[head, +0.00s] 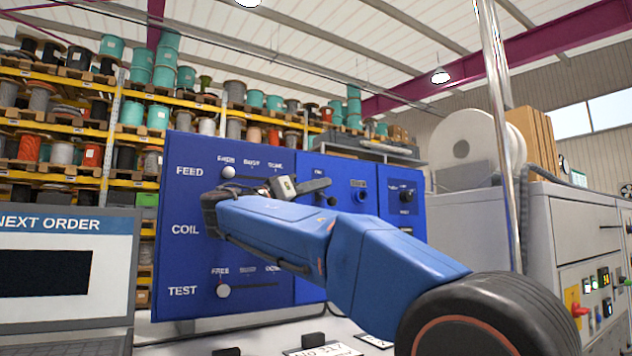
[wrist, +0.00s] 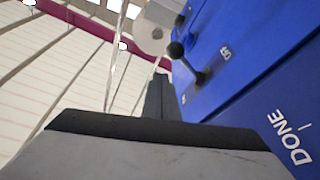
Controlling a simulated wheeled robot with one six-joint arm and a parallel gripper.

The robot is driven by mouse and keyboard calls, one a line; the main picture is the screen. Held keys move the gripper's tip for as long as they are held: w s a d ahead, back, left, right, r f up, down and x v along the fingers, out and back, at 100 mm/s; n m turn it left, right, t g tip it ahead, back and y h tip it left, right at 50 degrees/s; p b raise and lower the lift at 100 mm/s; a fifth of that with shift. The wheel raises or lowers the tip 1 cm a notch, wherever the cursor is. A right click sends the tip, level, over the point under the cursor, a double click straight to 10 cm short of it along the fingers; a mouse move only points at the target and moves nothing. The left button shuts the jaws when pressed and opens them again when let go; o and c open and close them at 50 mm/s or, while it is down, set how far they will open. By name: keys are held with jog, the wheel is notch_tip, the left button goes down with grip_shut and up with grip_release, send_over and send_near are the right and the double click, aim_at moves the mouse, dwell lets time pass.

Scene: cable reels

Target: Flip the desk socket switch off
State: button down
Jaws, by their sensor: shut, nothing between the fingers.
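My gripper (head: 318,186) is shut and empty in front of the blue control panel (head: 188,205). In the wrist view its dark fingers (wrist: 160,98) are together and point up beside the panel. No part is clearly marked as the desk socket switch. My arm hides much of the middle of the panel.
The panel has FEED and TEST sliders with white knobs (head: 228,172), plus a black knob (head: 407,196) at right. A laptop (head: 65,265) stands at left. Small black blocks (head: 313,338) and a printed card lie on the desk. A grey machine cabinet (head: 575,215) is at right.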

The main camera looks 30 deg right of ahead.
jog(key=v, duration=0.7)
jog(key=shift+a, duration=0.3)
jog(key=shift+f, duration=0.1)
dwell(0.4)
